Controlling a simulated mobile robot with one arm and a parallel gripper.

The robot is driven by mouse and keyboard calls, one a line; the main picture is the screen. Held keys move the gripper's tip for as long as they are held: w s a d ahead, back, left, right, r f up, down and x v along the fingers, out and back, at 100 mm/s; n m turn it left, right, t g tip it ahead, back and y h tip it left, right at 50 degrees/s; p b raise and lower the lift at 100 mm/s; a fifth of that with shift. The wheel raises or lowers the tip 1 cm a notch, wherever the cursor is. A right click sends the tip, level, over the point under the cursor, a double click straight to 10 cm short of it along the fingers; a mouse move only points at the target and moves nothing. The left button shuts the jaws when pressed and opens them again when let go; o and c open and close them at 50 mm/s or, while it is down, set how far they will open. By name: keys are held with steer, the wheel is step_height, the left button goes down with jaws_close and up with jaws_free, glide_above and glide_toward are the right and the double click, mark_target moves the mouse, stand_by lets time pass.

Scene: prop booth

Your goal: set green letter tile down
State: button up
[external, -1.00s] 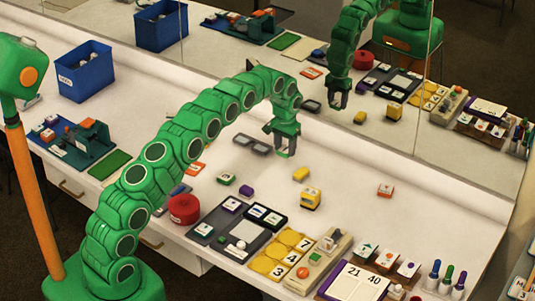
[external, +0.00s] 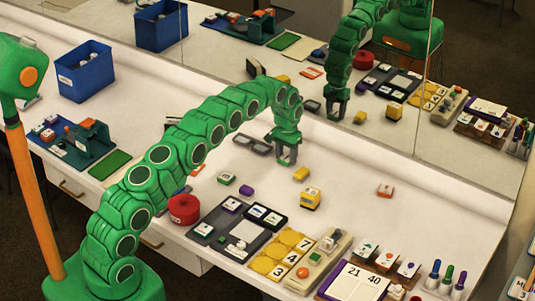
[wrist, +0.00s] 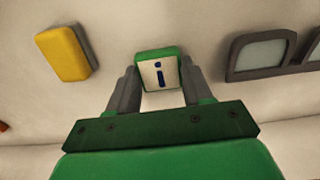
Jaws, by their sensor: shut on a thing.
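My gripper (external: 286,160) points down low over the white tabletop, left of the yellow block (external: 301,174). In the wrist view my gripper (wrist: 158,90) is shut on the green letter tile (wrist: 158,71), which has a green rim and a white face with a dark blue "i". The tile sits between the fingertips, its face towards the wrist camera.
Dark-framed glasses (external: 252,145) lie left of my gripper; they also show in the wrist view (wrist: 262,53). The yellow block in the wrist view (wrist: 63,53) is apart from the tile. A mirror (external: 400,110) stands behind.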

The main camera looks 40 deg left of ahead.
mark_target(287, 158)
steer(key=shift+f, duration=0.1)
steer(key=o, duration=1)
step_height(287, 158, up, 11)
steer(key=s+r, duration=1.4)
steer(key=s+a+r, duration=0.1)
steer(key=s+r, duration=0.2)
steer(key=s, duration=0.8)
steer(key=s+r+g, duration=0.1)
steer(key=s+r, duration=0.1)
steer(key=s, duration=0.8)
steer(key=s+a+r, duration=0.1)
steer(key=s+r, duration=0.2)
steer(key=s, duration=0.8)
steer(key=s+f, duration=0.2)
steer(key=s, duration=0.7)
steer(key=s+f, duration=0.2)
steer(key=s, duration=0.8)
steer(key=shift+s+a+f+g, duration=0.25)
steer(key=shift+a+f+g, duration=0.1)
steer(key=shift+g, duration=0.05)
